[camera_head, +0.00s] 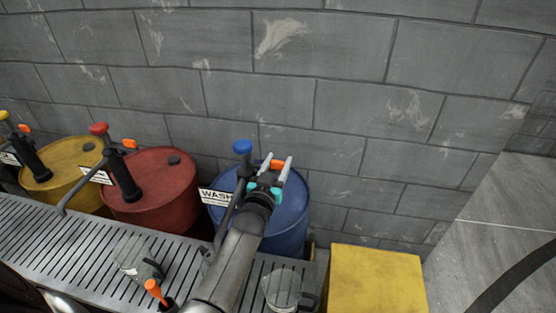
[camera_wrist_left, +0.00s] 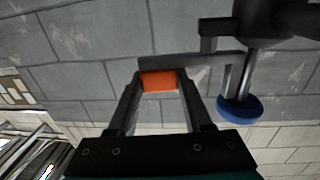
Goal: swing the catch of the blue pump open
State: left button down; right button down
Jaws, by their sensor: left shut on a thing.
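The blue pump stands on a blue drum (camera_head: 291,214) and has a blue knob (camera_head: 242,147), which also shows in the left wrist view (camera_wrist_left: 240,109). Its orange catch (camera_head: 278,164) sticks out to the right of the knob. In the left wrist view the catch (camera_wrist_left: 158,81) is between the two fingertips, at the end of a dark bar. My left gripper (camera_head: 274,170) is shut on the catch. My forearm and gripper hide much of the pump's body. My right gripper is in neither view.
A red drum (camera_head: 165,205) and a yellow drum (camera_head: 73,165) with similar pumps stand to the left. A slatted grey bench (camera_head: 60,235) runs in front, with clear jugs (camera_head: 282,290) on it. A yellow block (camera_head: 375,280) is at right, before the block wall (camera_head: 310,60).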

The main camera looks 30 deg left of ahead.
pick_arm(q)
jog(key=shift+s+r+m+h+p, duration=0.2)
jog(key=shift+m+h, duration=0.3)
jog(key=shift+h, duration=0.2)
jog(key=shift+s+r+m+h+p, duration=0.1)
jog(key=shift+r+m+h+p, duration=0.1)
jog(key=shift+m+h, duration=0.4)
jog(key=shift+s+f+m+h, duration=0.15)
jog(key=shift+m+h, duration=0.25)
jog(key=shift+h, duration=0.45)
jog(key=shift+s+r+m+h, duration=0.1)
jog(key=shift+s+m+h, duration=0.25)
jog(key=shift+h, duration=0.5)
jog(key=shift+w+f, duration=0.1)
jog(key=c, duration=0.7)
grip_release()
jog(key=o, duration=0.4)
jog(key=shift+f, duration=0.2)
jog(key=shift+r, duration=0.1)
notch_tip(320, 180, up, 20)
jog(key=p, duration=0.4)
